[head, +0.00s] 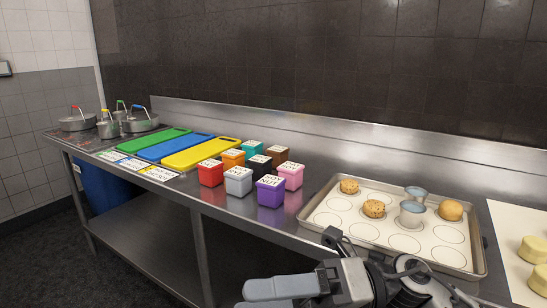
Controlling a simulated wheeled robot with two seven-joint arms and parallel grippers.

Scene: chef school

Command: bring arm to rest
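One of my arms, apparently the right, comes in at the bottom right, in front of the table's front edge. Its grey links are folded low in the picture. Dark finger-like parts of what looks like my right gripper (335,240) show near the tray's front left corner. They are too small and too overlapped by the arm to tell whether they are open or shut. I see no object held there. My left arm and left gripper are not in view.
A steel table (240,215) runs along the wall. Several coloured boxes (239,181), cutting boards (201,153) and pots (141,122) stand further left. A pale sheet (507,235) with rounds lies right.

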